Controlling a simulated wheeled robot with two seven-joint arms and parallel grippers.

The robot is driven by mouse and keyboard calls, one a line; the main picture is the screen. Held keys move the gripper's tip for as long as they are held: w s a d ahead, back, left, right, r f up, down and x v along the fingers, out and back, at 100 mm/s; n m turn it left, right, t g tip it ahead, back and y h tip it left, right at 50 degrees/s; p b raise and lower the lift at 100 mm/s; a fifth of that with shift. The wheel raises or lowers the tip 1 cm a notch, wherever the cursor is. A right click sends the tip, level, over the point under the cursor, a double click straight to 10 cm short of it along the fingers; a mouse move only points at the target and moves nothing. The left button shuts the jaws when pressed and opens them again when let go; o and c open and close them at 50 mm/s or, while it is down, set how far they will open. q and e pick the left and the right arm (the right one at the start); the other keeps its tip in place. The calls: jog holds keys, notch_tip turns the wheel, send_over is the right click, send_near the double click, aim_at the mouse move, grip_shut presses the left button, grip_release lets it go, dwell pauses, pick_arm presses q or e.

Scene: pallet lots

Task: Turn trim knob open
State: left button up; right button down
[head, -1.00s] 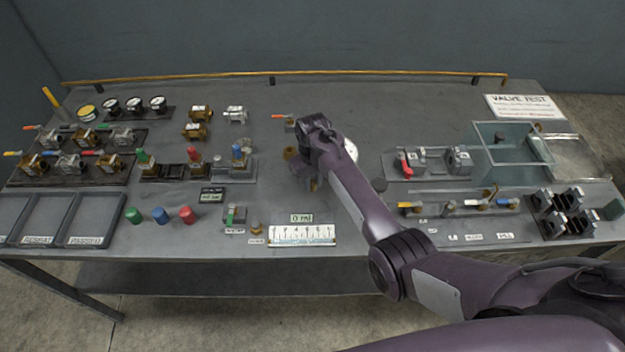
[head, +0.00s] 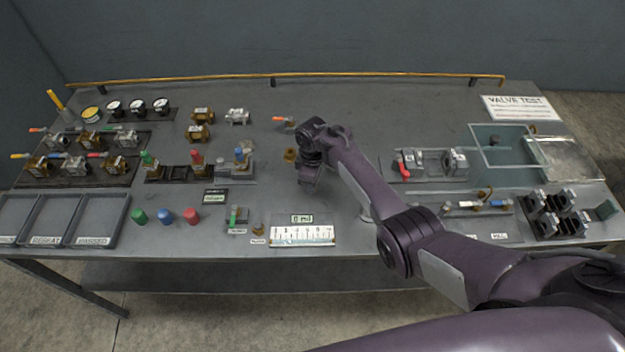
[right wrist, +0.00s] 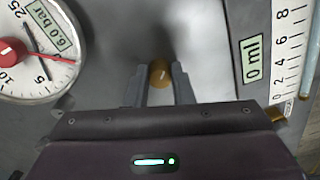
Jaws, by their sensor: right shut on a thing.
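The trim knob appears as a small round brass knob (right wrist: 160,73) between my fingertips in the right wrist view. My right gripper (right wrist: 160,88) is shut on it, one finger on each side. In the head view my right gripper (head: 308,181) points down at the middle of the bench, and its wrist and fingers hide the knob there. My left gripper is not in view.
A round gauge (right wrist: 35,50) reading 6.0 bar lies left of the knob in the wrist view. A display (right wrist: 252,60) reading 0 ml and a scale (right wrist: 288,55) lie right. A brass fitting (head: 290,155) stands beside my gripper in the head view.

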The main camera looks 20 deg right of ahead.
jog(key=n, duration=0.5)
jog(key=shift+n, duration=0.3)
jog(key=n, duration=0.3)
jog(key=shift+f+n+b, duration=0.15)
jog(key=shift+n+b, duration=0.15)
jog(key=shift+b, duration=0.1)
jog(key=n+b, duration=0.1)
jog(key=n, duration=0.1)
jog(key=shift+n, duration=0.4)
jog(key=n+b, duration=0.2)
jog(key=n, duration=0.2)
jog(key=shift+f+n+b, duration=0.1)
jog(key=shift+n+b, duration=0.2)
jog(key=n+b, duration=0.3)
jog(key=n, duration=0.1)
jog(key=n+b, duration=0.1)
jog(key=n, duration=0.1)
jog(key=shift+n, duration=0.3)
jog(key=shift+n+b, duration=0.45)
jog(key=shift+n, duration=0.55)
